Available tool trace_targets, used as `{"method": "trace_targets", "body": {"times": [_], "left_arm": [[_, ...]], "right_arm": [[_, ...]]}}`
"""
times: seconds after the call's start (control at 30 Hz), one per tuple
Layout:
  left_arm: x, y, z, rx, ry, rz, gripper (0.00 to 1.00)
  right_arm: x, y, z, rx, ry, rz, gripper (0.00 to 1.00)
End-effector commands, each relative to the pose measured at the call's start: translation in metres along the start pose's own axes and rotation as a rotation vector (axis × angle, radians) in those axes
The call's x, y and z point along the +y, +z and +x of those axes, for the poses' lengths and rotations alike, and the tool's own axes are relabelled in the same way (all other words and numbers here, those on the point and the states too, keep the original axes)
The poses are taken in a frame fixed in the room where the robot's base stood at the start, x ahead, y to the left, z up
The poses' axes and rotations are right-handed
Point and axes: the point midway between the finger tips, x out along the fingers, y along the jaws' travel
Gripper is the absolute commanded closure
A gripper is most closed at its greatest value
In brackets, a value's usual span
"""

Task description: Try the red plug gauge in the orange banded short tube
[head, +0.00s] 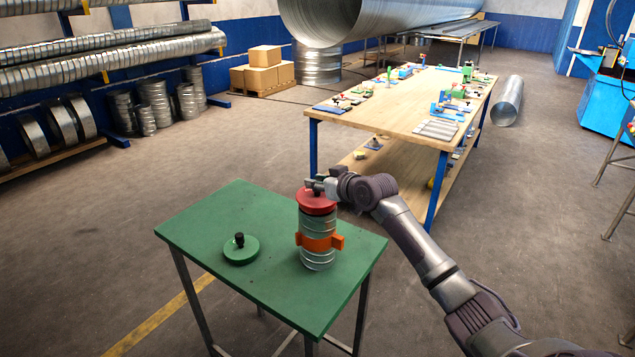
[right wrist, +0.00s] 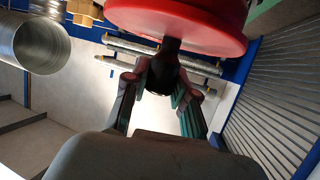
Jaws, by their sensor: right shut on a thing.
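The orange banded short tube (head: 317,226) is a ribbed grey metal cylinder standing upright on the green table, with an orange band and side lugs around its middle. The red plug gauge (head: 316,203) is a thick red disc over the tube's top end. I cannot tell whether its lower part is inside the tube or only resting on the rim. In the right wrist view the handle (right wrist: 163,72) sits between the fingers, under the red disc (right wrist: 190,22). My left gripper is not in view.
A green plug gauge with a black knob (head: 241,250) lies on the green table (head: 205,222), left of the tube. Behind stands a wooden workbench (head: 400,112) with tools. Cardboard boxes (head: 262,75) and duct racks line the back left. Floor around the table is clear.

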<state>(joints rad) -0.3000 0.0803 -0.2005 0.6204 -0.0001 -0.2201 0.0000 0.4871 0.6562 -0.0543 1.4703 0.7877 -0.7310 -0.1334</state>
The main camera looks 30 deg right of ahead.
Motion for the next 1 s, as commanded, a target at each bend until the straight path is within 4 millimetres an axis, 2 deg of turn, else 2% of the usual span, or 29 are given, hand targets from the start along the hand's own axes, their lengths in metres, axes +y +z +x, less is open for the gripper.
{"method": "trace_targets", "body": {"times": [0.5,0.53,0.67,0.7,1.0], "left_arm": [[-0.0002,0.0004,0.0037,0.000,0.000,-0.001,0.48],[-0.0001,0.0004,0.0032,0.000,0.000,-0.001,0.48],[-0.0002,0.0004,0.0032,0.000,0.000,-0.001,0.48],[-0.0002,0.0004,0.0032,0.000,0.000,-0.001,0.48],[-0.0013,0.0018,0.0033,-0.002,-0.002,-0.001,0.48]], "right_arm": [[0.0000,0.0046,0.0019,0.002,0.000,0.000,1.00],[0.0000,0.0041,0.0017,0.002,0.000,0.000,0.69],[-0.0001,0.0045,0.0018,0.001,0.000,0.000,0.47],[-0.0001,0.0046,0.0018,0.001,0.000,0.000,0.44],[0.0000,0.0063,0.0007,-0.002,0.000,0.000,0.44]]}}
